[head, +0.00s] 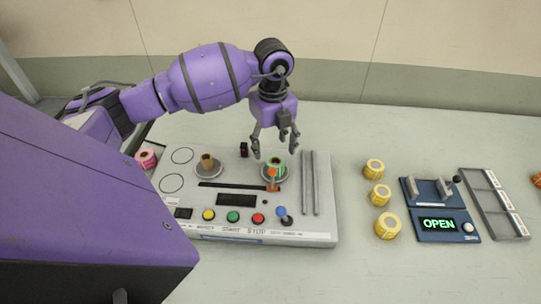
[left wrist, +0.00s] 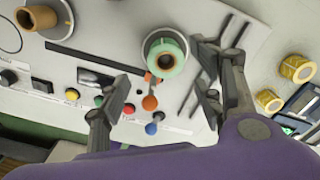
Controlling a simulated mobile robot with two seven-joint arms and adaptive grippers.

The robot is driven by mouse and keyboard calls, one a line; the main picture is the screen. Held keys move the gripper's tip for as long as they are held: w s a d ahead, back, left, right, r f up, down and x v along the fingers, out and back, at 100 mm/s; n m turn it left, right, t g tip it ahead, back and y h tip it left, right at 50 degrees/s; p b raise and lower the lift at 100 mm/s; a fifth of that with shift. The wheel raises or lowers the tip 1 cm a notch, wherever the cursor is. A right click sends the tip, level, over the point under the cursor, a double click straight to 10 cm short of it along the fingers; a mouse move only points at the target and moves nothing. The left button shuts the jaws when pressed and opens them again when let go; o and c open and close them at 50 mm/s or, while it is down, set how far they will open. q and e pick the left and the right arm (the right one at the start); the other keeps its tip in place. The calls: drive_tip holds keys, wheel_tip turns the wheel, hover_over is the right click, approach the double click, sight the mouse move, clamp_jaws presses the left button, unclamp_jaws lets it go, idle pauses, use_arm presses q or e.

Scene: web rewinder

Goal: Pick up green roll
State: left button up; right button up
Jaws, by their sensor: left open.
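The green roll (head: 278,162) sits on the right round spindle plate of the rewinder (head: 320,225). It has a brown core, and in the left wrist view the green roll (left wrist: 180,58) shows from above on its pale disc. My left gripper (head: 274,150) is open and empty, pointing down just above and around the roll in the head view. In the left wrist view the left gripper's fingers (left wrist: 158,98) are spread apart, with the roll beyond them. I cannot tell whether a finger touches it. My right gripper does not show.
An orange lever (head: 272,180) stands right in front of the roll. A brown core (head: 207,162) sits on the left spindle. A pink roll (head: 146,158) lies at the left. Yellow rolls (head: 388,226), a blue OPEN device (head: 440,238) and a grey tray (head: 497,205) stand right.

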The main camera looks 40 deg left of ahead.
sight(274, 164)
use_arm(q)
drive_tip(key=shift+a+f, duration=0.1)
drive_tip(key=shift+f, duration=0.1)
drive_tip(key=shift+d+f, duration=0.15)
drive_tip(key=shift+f, duration=0.6)
drive_tip(key=shift+d+f, duration=0.1)
drive_tip(key=shift+f, duration=0.6)
wheel_tip(274, 164, down, 4)
drive_tip(key=shift+w+f, duration=0.15)
drive_tip(key=shift+f, duration=0.05)
drive_tip(key=c, duration=1.1)
drive_tip(key=shift+c, duration=0.2)
